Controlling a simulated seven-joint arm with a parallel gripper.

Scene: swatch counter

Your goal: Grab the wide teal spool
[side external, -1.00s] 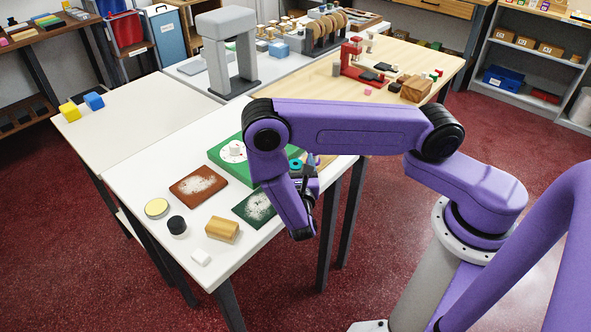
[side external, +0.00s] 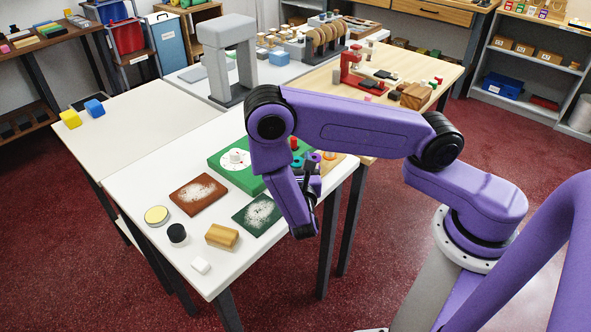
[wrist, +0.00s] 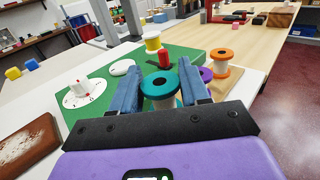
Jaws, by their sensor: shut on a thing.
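The teal spool (wrist: 160,84) stands upright in the wrist view, with a wide round top flange and a dark centre hole. My gripper (wrist: 160,90) is shut on it, with one blue finger on each side. The spool's lower part is partly hidden by my fingers and the black gripper body. In the side external view the teal spool (side external: 297,162) shows only in part behind my wrist. My gripper (side external: 308,182) there is largely covered by my own purple arm.
A purple spool (wrist: 206,74) and an orange-ended spool (wrist: 221,62) stand close to the right. A red peg (wrist: 164,60) and a yellow spool (wrist: 152,42) are behind. A green board (wrist: 95,103) with a white dial (wrist: 84,94) lies left. Brown (side external: 198,194) and dark green (side external: 257,214) pads lie on the table.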

